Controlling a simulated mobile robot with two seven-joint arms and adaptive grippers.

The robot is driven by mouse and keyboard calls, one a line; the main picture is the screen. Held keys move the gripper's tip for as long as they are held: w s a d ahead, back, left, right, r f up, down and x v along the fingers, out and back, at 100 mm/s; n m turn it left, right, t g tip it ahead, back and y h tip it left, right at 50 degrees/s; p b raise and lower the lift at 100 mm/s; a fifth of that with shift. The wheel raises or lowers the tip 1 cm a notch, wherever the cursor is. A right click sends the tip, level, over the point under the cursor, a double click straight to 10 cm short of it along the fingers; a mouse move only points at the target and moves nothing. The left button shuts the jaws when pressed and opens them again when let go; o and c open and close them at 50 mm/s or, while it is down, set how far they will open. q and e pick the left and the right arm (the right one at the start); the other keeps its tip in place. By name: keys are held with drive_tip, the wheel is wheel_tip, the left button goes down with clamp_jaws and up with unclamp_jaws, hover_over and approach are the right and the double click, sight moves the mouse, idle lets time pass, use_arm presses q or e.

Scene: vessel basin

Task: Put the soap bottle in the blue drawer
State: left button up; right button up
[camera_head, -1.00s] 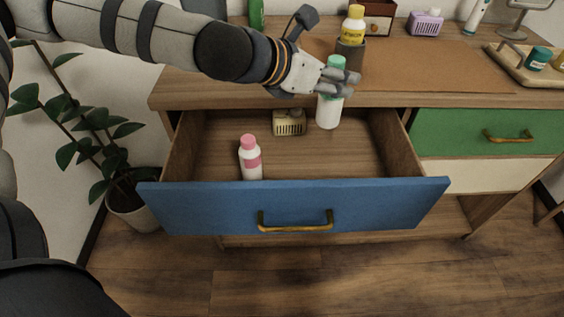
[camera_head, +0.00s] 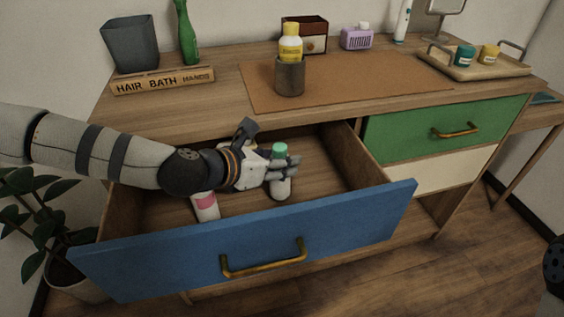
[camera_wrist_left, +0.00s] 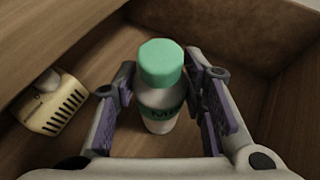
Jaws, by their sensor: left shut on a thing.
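A white bottle (camera_head: 281,188) with a green cap is upright inside the open blue drawer (camera_head: 250,240). My left gripper (camera_head: 291,170) is shut on this bottle, with its fingers around the upper body just below the cap. The left wrist view shows the bottle (camera_wrist_left: 159,100) between the finger pads of the left gripper (camera_wrist_left: 162,72), with part of a dark label on a green band. I cannot tell whether its base touches the drawer floor.
A pink-labelled white bottle (camera_head: 206,206) stands in the drawer, partly behind my arm. A slotted yellowish container (camera_wrist_left: 52,103) is also in the drawer. A cup (camera_head: 290,77) with a yellow bottle (camera_head: 290,42) stands on the tabletop. The drawer's right side has free floor.

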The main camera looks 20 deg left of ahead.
use_arm(q)
drive_tip(key=shift+w+d+f, duration=0.25)
drive_tip(key=shift+w+f, duration=0.05)
drive_tip(key=shift+w, duration=0.2)
drive_tip(key=shift+f, duration=0.3)
drive_tip(key=shift+s+a+r, duration=0.1)
drive_tip(key=shift+f, duration=0.3)
drive_tip(key=o, duration=1.3)
drive_tip(key=shift+r, duration=0.15)
